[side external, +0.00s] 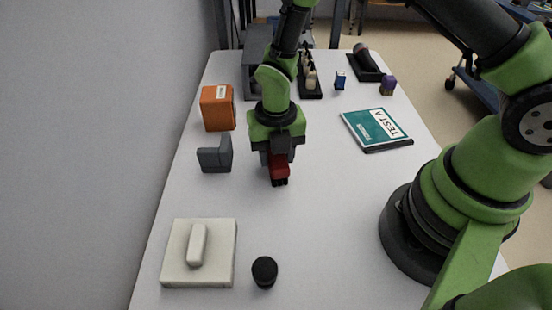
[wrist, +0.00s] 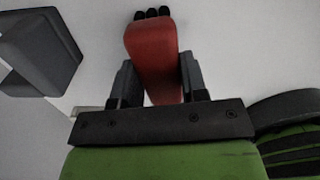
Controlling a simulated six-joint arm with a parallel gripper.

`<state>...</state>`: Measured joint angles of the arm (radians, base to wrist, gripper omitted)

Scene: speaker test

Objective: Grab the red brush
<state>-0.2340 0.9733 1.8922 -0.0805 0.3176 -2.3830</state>
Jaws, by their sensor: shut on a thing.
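The red brush (side external: 279,172) has a red body and several dark tips at its end. In the side view it is below my gripper (side external: 278,156), near the middle of the table. In the wrist view the red brush (wrist: 153,50) lies between the two dark fingers of my gripper (wrist: 157,80), which is shut on it. Its dark tips point away from the gripper. The rear end of the brush is hidden by the gripper body. I cannot tell whether the brush touches the table.
A grey angled holder (side external: 215,154) stands just left of the gripper, with an orange box (side external: 217,108) behind it. A white block (side external: 224,275) and a black round piece (side external: 264,271) are at the front. A teal "TEST A" book (side external: 362,127) lies right.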

